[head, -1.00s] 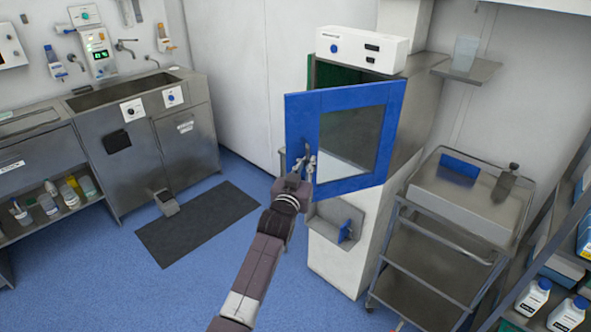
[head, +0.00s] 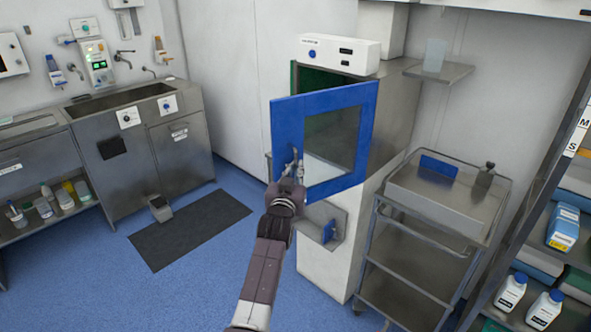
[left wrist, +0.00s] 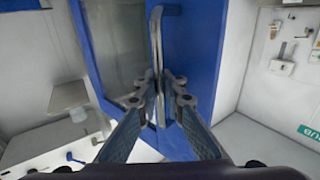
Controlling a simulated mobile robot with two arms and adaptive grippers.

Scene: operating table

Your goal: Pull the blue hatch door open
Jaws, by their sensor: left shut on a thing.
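The blue hatch door (head: 325,186), a blue frame around a glass pane, stands partly open in front of the steel cabinet (head: 392,115). The green inside of the cabinet shows above and through it. The door's silver bar handle (head: 295,156) is on its left side; it also shows upright in the left wrist view (left wrist: 157,45). My left gripper (head: 286,176) is shut on this handle, and in the left wrist view its fingers (left wrist: 160,92) sit on both sides of the bar. My right gripper is not in view.
A steel trolley (head: 415,242) stands right of the cabinet, and a shelf rack with bottles (head: 511,290) is at the far right. A steel sink counter (head: 95,130) is at the left.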

